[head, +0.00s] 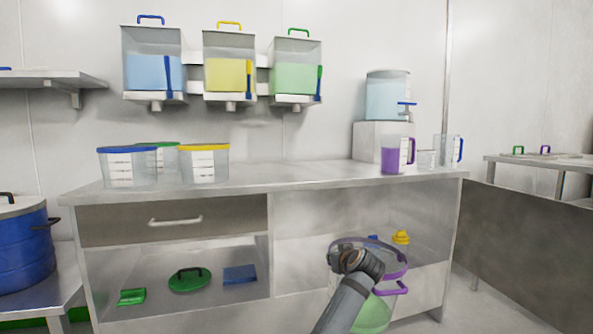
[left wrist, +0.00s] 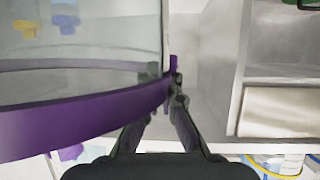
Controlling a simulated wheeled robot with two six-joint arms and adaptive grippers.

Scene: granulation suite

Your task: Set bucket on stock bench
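A clear bucket with a purple rim (head: 398,268) hangs in front of the right half of the bench. It fills the left of the left wrist view, with its purple rim (left wrist: 85,122) curving across. My left gripper (head: 347,254) is at the left side of this rim. In the left wrist view its fingers (left wrist: 166,92) are on both sides of the rim, closed on it. My arm hides part of the bucket. The steel bench (head: 290,180) stands behind, with its top above the bucket's rim. My right gripper is not in view.
On the bench top, lidded tubs (head: 128,170) stand at left; a purple-handled jug (head: 394,155) and a dispenser (head: 388,97) stand at right. The top's middle is clear. Bins (head: 229,65) hang above. A blue drum (head: 22,250) is at left.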

